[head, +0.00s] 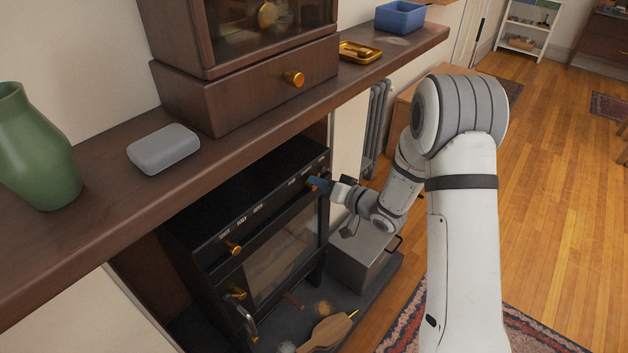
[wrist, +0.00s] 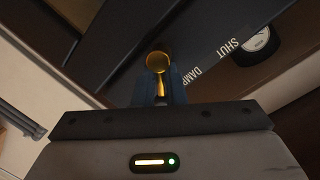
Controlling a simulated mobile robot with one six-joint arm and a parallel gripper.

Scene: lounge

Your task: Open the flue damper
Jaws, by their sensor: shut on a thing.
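The black stove (head: 210,205) stands under the mantel shelf, with lettered labels along its upper front. My gripper (head: 316,184) is at the right end of that front edge, its blue fingers against the stove. In the wrist view my gripper (wrist: 159,84) is shut on a brass damper knob (wrist: 159,61). Part of the knob is hidden between the fingers. Beside it the panel reads "SHUT" and "DAMP...", the rest cut off by my gripper. The damper plate itself is not visible.
Another brass knob (head: 235,248) is at the stove's left. The mantel shelf (head: 110,222) overhangs it, holding a green vase (head: 38,150) and a grey box (head: 164,149). A grey metal box (head: 360,258) stands below my forearm. Wooden floor (head: 545,210) is open at right.

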